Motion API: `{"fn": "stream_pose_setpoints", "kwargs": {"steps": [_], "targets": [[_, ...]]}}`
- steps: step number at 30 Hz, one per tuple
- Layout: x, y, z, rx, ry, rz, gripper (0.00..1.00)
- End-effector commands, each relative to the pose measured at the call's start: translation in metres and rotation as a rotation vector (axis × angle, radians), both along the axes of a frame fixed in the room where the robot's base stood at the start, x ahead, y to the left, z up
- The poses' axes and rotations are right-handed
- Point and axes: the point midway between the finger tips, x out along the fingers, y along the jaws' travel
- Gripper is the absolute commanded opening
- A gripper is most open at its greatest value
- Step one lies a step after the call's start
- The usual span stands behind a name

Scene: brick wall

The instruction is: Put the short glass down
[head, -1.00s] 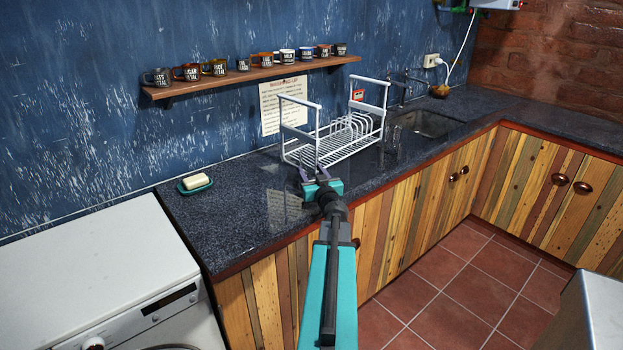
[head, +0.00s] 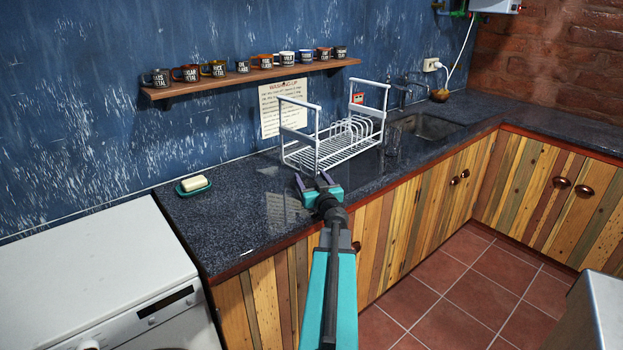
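My gripper (head: 312,180) is low over the dark counter, in front of the left end of the white dish rack. Its two fingers are spread apart, so it looks open. I cannot make out a short glass between or beside the fingers; a clear glass is hard to tell against the dark stone. A faint clear, glass-like shape (head: 392,143) stands between the rack and the sink; I cannot tell whether it is the short glass. The dark counter (head: 232,220) has clear room left of my gripper.
The white dish rack (head: 343,153) stands just beyond my gripper. A green soap dish (head: 194,191) with soap is at the left. The sink (head: 428,126) lies to the right. A shelf (head: 250,77) with several mugs hangs above. A white washing machine (head: 90,270) is at the left.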

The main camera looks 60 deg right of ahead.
Motion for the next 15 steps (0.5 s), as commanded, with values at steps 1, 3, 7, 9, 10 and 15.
{"fn": "stream_pose_setpoints", "kwargs": {"steps": [1,3,7,9,10,15], "targets": [[0.0001,0.0001,0.0001,0.000,0.000,0.000,0.66],[0.0001,0.0001,0.0001,0.000,0.000,0.000,0.66],[0.0001,0.0002,0.0000,0.000,0.000,0.000,0.66],[0.0001,0.0001,0.0004,0.000,0.000,0.000,0.66],[0.0001,0.0001,0.0008,0.000,0.000,0.000,0.66],[-0.0024,0.0027,0.0031,0.001,-0.001,0.000,0.66]]}}
